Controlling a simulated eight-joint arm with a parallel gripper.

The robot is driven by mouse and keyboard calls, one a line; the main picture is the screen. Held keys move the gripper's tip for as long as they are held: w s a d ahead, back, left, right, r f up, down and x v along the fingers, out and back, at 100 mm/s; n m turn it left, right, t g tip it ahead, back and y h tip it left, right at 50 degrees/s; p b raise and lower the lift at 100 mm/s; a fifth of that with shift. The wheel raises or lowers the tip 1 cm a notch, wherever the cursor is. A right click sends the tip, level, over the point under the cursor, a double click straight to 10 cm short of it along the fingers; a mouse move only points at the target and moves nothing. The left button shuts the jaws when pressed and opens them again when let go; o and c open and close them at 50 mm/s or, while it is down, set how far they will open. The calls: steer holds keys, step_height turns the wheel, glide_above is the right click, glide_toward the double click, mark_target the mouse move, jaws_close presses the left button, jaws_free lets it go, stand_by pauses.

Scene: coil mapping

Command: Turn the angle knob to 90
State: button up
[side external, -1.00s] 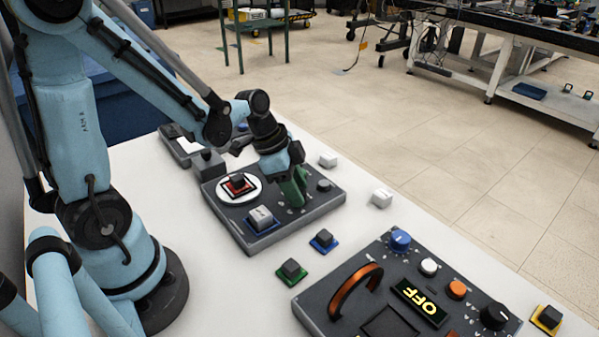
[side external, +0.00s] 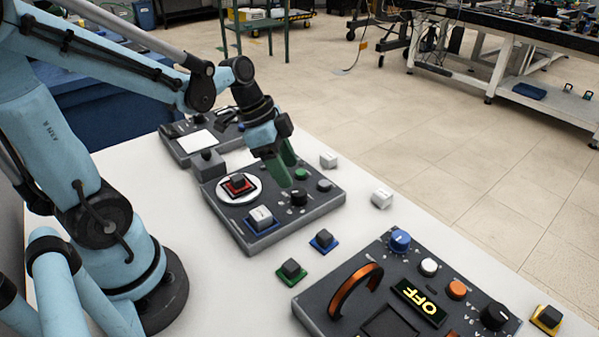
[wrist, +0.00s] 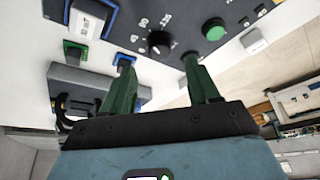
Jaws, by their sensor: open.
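A round black knob (side external: 298,196) with a dial scale around it sits on the dark middle panel (side external: 272,226). In the wrist view the knob (wrist: 158,42) shows a white pointer mark and small numbers, too small to read surely. My gripper (side external: 281,183) has green fingers and is raised above the panel, up and left of the knob in the side view. In the wrist view my gripper (wrist: 160,63) is open and empty, and the knob appears in the gap beyond its fingertips, not touched.
A front panel (side external: 318,312) has an orange handle (side external: 355,290). Loose blocks lie between.

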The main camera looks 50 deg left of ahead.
steer(key=v, duration=0.6)
steer(key=shift+s, duration=0.1)
stand_by(0.3)
steer(key=d+n+t+y, duration=0.1)
steer(key=n, duration=0.2)
steer(key=d+n+t+y, duration=0.1)
steer(key=n, duration=0.2)
steer(key=s+d+n+t+y, duration=0.1)
steer(key=d+n+t, duration=0.1)
steer(key=n, duration=0.1)
steer(key=shift+s+f, duration=0.1)
steer(key=shift+f, duration=0.3)
steer(key=shift+c, duration=0.2)
